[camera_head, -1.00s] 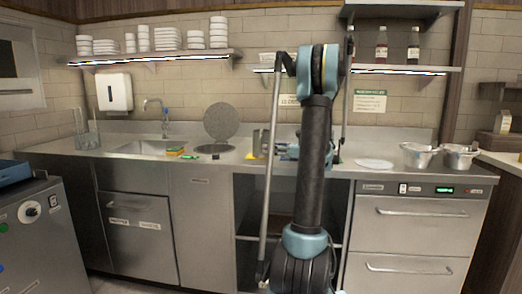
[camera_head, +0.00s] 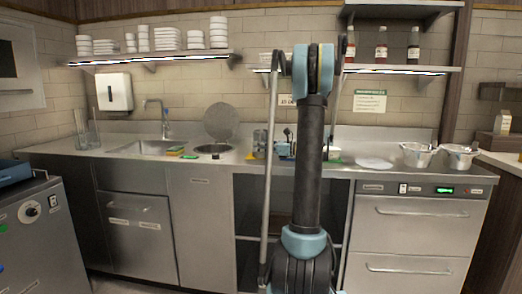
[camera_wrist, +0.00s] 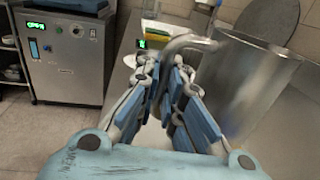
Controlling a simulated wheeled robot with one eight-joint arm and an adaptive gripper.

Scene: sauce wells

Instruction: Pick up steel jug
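The steel jug (camera_wrist: 245,85) is a large, shiny cylinder on the right of the wrist view. Its curved grey handle (camera_wrist: 190,42) reaches left from near the rim and passes down between my fingers. My gripper (camera_wrist: 174,78) has its blue fingers drawn close together on the handle; the lower handle is hidden behind them. In the head view my gripper (camera_head: 285,148) is at counter height beside my arm, which hides much of the jug there.
Green and yellow sponges (camera_head: 180,152) lie left on the steel counter (camera_head: 110,154), by the sink. A round lid (camera_head: 221,121) leans against the wall. Two metal pots (camera_head: 418,156) and a white plate (camera_head: 374,163) are at the right. A shelf (camera_head: 150,58) with dishes hangs above.

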